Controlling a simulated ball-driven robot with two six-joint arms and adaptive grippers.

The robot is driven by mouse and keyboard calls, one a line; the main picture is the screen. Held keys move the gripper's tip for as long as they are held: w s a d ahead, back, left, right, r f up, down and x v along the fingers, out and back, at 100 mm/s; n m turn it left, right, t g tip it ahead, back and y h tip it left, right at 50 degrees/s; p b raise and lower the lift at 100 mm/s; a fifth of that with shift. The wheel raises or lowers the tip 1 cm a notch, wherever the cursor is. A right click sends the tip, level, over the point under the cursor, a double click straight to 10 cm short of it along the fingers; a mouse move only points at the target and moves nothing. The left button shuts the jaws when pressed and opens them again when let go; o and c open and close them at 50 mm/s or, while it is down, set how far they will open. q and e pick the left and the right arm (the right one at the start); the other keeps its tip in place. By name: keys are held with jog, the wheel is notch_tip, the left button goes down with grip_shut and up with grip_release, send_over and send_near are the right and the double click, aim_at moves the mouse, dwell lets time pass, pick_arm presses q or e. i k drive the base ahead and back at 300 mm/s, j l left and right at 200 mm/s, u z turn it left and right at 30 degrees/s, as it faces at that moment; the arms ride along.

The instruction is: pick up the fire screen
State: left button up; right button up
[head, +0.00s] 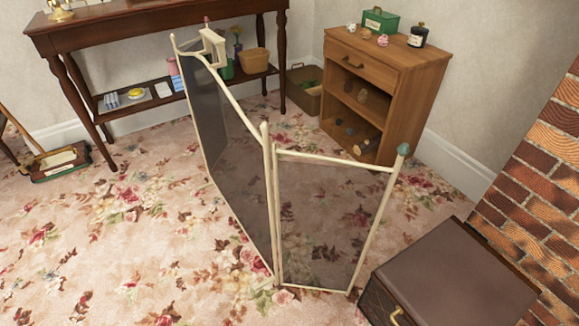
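The fire screen (318,222) stands upright on the floral carpet in the middle of the head view. It has cream frames and dark see-through mesh panels, folded at an angle. One long panel (232,165) runs back to the left; a shorter panel faces front right, with a green knob on its right post. A cream handle-like piece (213,46) shows at the top of the back end. Neither of my grippers is in view, and nothing touches the screen.
A dark box with a brown lid (455,270) stands close to the screen's right. A wooden cabinet (380,90) and a long dark table (150,22) stand behind. A brick wall (535,180) is at the right. The carpet at front left is clear.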

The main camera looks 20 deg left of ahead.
aim_at(236, 157)
jog(key=j+z, duration=0.3)
jog(key=j, duration=0.25)
jog(key=j+z, duration=0.25)
jog(key=j, duration=0.3)
jog(key=k+j+z, duration=0.1)
jog(key=j+z, duration=0.2)
jog(key=j, duration=0.2)
jog(key=k+j+z, duration=0.15)
jog(key=j+z, duration=0.15)
jog(key=j, duration=0.2)
jog(key=k+j, duration=1.2)
jog(key=k+l, duration=0.15)
jog(key=k, duration=0.3)
